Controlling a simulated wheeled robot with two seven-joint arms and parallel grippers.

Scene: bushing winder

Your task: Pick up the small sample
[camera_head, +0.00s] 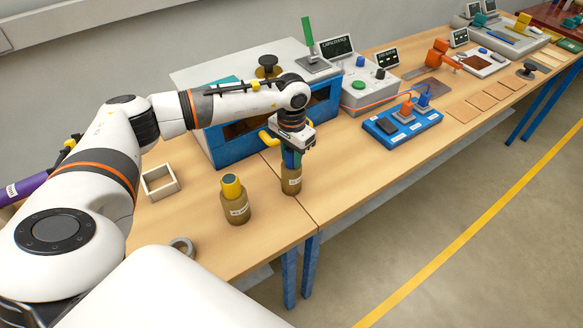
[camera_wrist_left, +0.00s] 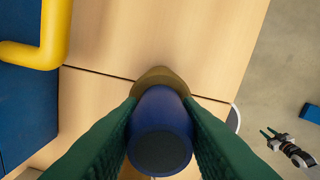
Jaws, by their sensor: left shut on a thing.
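A brown bottle (camera_head: 291,181) with a white label stands upright near the table's front edge. Its blue cap (camera_wrist_left: 160,132) fills the middle of the left wrist view. My left gripper (camera_head: 291,158) points straight down over this bottle, its green fingers shut on the blue cap from both sides. The bottle's base appears to be on or very near the tabletop. A second brown bottle (camera_head: 236,206) with a yellow cap stands to its left, apart from it. My right gripper (camera_wrist_left: 268,132) shows small at the right of the left wrist view, its green fingers apart.
A blue and grey cabinet with a yellow handle (camera_head: 268,137) stands close behind the held bottle. A small open frame (camera_head: 160,181) and a grey ring (camera_head: 182,246) lie to the left. A blue tray (camera_head: 402,124) with blocks sits to the right.

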